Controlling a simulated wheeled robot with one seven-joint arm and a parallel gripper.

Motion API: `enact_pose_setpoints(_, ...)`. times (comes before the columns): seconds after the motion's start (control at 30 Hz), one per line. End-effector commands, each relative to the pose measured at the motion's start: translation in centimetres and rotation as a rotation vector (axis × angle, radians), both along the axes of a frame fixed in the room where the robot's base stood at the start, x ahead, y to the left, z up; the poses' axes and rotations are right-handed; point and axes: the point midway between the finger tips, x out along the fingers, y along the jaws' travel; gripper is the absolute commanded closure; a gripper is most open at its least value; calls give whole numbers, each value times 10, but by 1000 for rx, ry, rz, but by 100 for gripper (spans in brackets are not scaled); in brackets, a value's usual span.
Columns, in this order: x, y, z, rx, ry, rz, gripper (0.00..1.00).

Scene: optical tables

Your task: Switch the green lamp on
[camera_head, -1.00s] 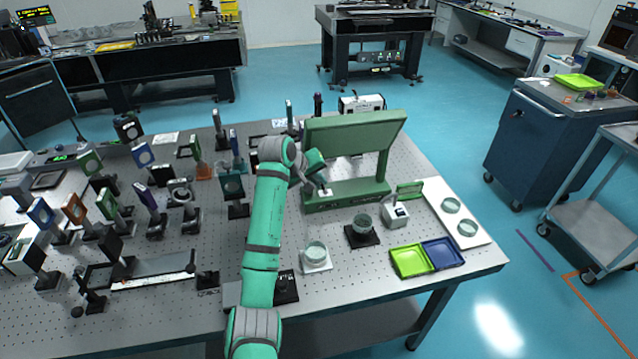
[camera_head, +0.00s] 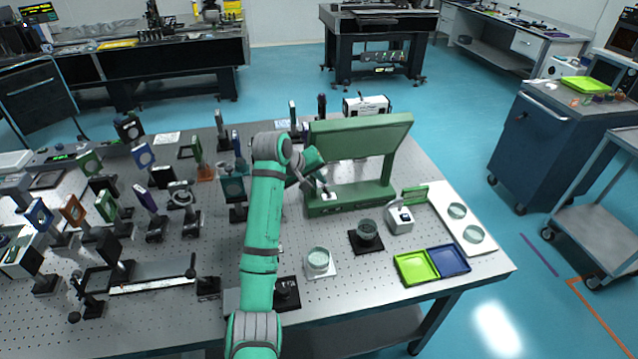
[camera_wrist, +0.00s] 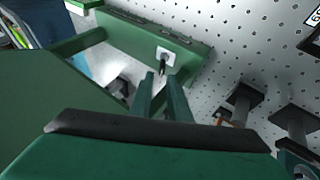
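The green lamp (camera_head: 360,137) stands at the right part of the optical table: a broad tilted head on a post over a green base (camera_head: 365,194). A white switch plate (camera_head: 328,196) sits at the left end of its base; the wrist view shows the plate (camera_wrist: 163,52) with a dark toggle (camera_wrist: 164,66). My gripper (camera_head: 322,189) is beside the switch under the lamp head. Its two fingertips (camera_wrist: 161,77) are slightly apart, with the toggle just beyond or between them; I cannot tell whether they touch it. Nothing is visibly held.
A small white device with a green plate (camera_head: 400,219), glass dishes (camera_head: 367,231) and a green tray (camera_head: 416,267) beside a blue tray (camera_head: 448,260) stand in front and right. Several optics mounts (camera_head: 154,217) crowd the left. The lamp head overhangs my gripper closely.

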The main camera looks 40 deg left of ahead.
Motion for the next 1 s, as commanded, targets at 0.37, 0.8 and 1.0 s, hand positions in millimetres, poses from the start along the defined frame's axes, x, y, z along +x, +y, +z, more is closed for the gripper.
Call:
enact_pose_setpoints(0.37,-12,-2,22,0,-2,-4,84)
enact_pose_setpoints(0.8,-25,-3,45,0,-3,-4,84)
enact_pose_setpoints(1.0,-32,-4,54,-1,-3,-3,84)
